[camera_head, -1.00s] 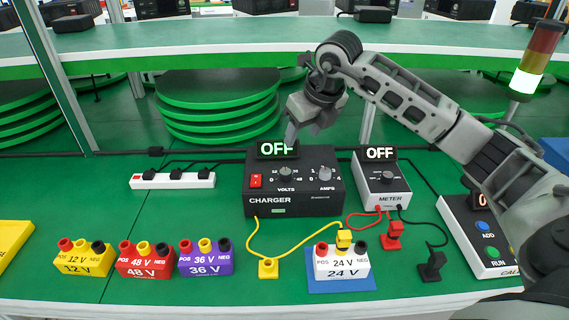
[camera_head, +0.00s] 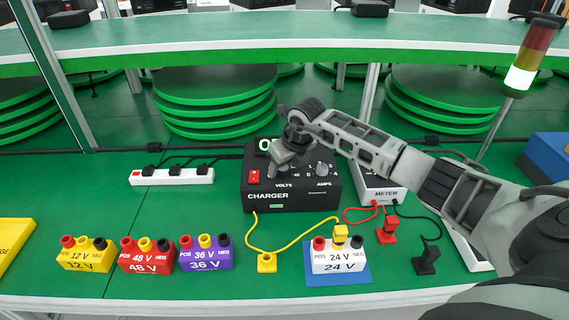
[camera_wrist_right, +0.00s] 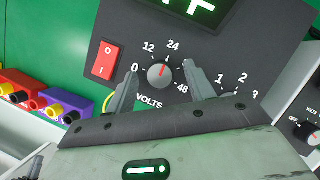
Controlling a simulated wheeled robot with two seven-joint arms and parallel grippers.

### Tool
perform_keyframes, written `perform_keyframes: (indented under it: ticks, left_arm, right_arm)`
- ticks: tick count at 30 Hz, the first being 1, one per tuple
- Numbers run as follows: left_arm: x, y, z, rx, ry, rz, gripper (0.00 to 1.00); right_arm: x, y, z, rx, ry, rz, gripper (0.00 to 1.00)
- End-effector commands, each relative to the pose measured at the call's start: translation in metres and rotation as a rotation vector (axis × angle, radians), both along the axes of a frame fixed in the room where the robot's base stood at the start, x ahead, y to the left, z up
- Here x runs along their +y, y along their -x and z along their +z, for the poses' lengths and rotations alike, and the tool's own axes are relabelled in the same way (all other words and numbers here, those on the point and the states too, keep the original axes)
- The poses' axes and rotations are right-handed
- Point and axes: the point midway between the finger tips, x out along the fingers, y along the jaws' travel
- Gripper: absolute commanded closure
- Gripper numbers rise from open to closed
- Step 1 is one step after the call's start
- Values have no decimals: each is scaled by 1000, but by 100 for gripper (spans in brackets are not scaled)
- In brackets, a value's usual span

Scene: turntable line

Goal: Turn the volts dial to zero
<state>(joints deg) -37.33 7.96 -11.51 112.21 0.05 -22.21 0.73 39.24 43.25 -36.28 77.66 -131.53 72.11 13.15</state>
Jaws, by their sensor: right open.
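The black charger (camera_head: 310,192) stands on the green bench. In the right wrist view its grey VOLTS dial (camera_wrist_right: 160,75) is marked 0, 12, 24 and 48, and its red pointer mark is towards 24. My right gripper (camera_wrist_right: 159,70) is open, with one finger on each side of the dial; I cannot tell if they touch it. In the head view my right gripper (camera_head: 277,167) is over the charger's front and hides most of this dial. The charger's display (camera_wrist_right: 185,8) is only partly seen. My left gripper is not in view.
The AMPS dial (camera_head: 322,168) is just right of the VOLTS dial. A red power switch (camera_wrist_right: 105,61) is to its left. The meter (camera_head: 381,194) stands partly under my right arm. A white 24 V block (camera_head: 338,257) and coloured battery blocks stand in front.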

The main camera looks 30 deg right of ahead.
Motion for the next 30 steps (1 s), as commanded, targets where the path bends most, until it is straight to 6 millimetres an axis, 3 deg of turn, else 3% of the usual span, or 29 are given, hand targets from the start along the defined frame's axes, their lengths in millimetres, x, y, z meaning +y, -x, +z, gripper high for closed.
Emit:
perform_keyframes:
  ticks: [5,9,10,20,30]
  left_arm:
    - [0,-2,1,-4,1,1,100]
    - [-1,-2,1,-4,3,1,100]
    - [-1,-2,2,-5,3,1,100]
    - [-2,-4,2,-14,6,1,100]
    - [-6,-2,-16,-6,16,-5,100]
  right_arm:
    - [0,0,0,0,0,1,49]
    - [0,0,0,0,-1,1,88]
    - [0,0,0,0,-1,0,91]
    - [0,0,0,-1,-1,33,91]
    - [-2,-1,-3,-2,1,242,91]
